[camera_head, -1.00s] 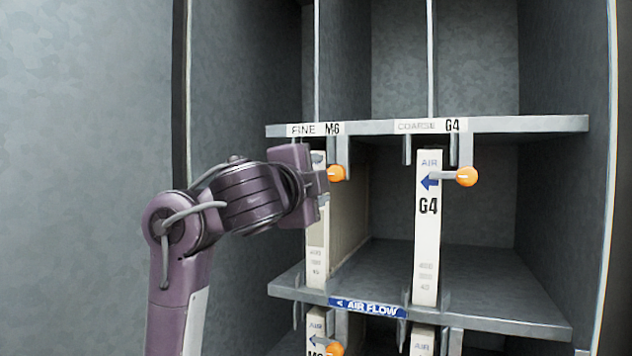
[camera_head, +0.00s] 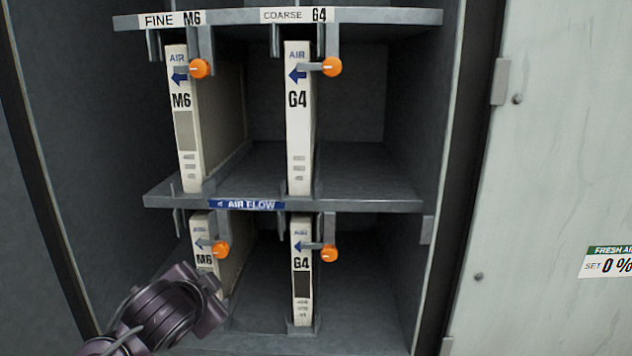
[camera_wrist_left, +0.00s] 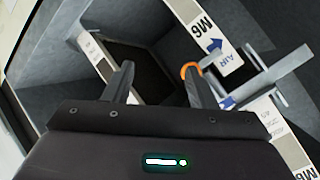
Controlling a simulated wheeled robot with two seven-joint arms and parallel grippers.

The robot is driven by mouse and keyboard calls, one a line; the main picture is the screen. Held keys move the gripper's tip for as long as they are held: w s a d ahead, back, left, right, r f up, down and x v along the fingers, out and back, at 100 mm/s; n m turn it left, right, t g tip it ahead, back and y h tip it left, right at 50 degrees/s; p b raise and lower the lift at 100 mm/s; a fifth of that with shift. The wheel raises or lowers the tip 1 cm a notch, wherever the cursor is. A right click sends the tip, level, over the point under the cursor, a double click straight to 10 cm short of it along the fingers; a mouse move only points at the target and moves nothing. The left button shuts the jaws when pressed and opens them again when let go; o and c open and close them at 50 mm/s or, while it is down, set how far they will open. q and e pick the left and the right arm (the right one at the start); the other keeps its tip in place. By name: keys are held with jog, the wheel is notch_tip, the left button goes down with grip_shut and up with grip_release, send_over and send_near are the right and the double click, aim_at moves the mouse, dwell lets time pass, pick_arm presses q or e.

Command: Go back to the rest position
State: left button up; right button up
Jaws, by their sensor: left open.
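My left gripper (camera_wrist_left: 158,80) is open in the left wrist view, with nothing between its two fingers. In the head view my left arm's wrist (camera_head: 175,305) is at the lower left, in front of the lower M6 filter (camera_head: 230,275) and partly hiding it; its fingertips cannot be made out there. In the left wrist view a filter edge marked M6 (camera_wrist_left: 195,22) with a blue arrow and an orange knob (camera_wrist_left: 188,68) show beyond the fingers. I cannot tell whether the fingers touch anything. My right gripper is not in view.
The upper M6 filter (camera_head: 183,150), upper G4 filter (camera_head: 300,140) and lower G4 filter (camera_head: 302,285) stand upright in the rack, with orange knobs on their front latches. A middle shelf (camera_head: 370,203) juts out. A pale panel (camera_head: 560,130) is at the right.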

pick_arm(q)
jog(key=s+f+n+g, duration=0.8)
jog(key=s+f, duration=1.5)
jog(key=s, duration=0.3)
notch_tip(320, 180, down, 29)
jog(key=s+g, duration=0.1)
jog(key=g, duration=0.1)
jog(key=s+a+f, duration=0.2)
jog(key=s+f, duration=0.8)
jog(key=s+a+f+m+b, duration=0.1)
jog(key=s+f, duration=0.9)
jog(key=shift+a+g, duration=0.35)
jog(key=shift+g, duration=0.05)
jog(key=shift+s+f, duration=0.15)
jog(key=shift+s, duration=0.05)
jog(key=shift+c, duration=0.4)
